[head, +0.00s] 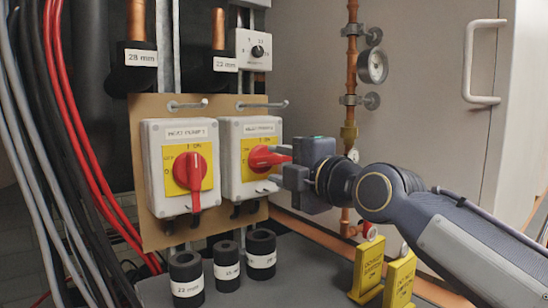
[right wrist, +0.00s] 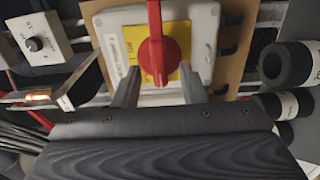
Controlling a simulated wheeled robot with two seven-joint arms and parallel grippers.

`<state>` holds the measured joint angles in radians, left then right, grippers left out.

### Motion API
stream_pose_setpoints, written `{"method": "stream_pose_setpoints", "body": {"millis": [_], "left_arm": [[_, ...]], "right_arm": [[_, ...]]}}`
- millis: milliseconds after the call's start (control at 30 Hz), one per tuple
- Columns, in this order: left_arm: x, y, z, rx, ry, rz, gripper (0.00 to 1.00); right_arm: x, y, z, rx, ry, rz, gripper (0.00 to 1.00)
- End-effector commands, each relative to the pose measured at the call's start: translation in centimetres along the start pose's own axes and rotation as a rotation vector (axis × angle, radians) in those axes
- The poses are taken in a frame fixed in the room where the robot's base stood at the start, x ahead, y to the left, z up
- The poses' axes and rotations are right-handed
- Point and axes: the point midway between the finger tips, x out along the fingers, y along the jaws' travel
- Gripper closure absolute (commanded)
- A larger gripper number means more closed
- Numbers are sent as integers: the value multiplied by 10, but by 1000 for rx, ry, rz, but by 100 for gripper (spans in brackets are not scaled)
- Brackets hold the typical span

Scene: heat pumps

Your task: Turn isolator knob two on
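Two white isolator boxes hang side by side on a tan board. The right box (head: 232,187), labelled for heat pump 2, has a red knob (head: 262,158) on a yellow plate; its handle lies about level, pointing right. In the right wrist view this knob (right wrist: 156,55) shows upright because the picture is turned. My right gripper (head: 283,165) is at this box, fingers open, one on either side of the knob's lower part in the right wrist view (right wrist: 160,80), with gaps visible. The left box's red knob (head: 190,174) has its handle pointing down. My left gripper is not in view.
A small white dial box (head: 252,50) sits above. Hooks (head: 262,104) stick out above the boxes. Black pipe sleeves (head: 261,254) stand below, with yellow tags (head: 399,281) to the right. A copper pipe with a gauge (head: 373,66) runs behind my right arm.

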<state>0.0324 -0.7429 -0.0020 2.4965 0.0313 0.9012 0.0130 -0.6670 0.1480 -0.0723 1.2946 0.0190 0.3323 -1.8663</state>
Motion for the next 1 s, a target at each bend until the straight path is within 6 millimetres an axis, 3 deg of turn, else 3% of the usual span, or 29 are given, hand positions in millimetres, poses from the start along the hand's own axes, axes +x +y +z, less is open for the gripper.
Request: {"method": "stream_pose_setpoints", "body": {"millis": [200,467,767,1000], "left_arm": [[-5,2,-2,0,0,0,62],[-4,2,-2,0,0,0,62],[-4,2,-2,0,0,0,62],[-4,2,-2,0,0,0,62]], "right_arm": [[17,1,1,1,-2,1,62],[18,0,1,1,-2,1,62],[18,0,1,1,-2,1,100],[18,0,1,13,-1,0,100]]}}
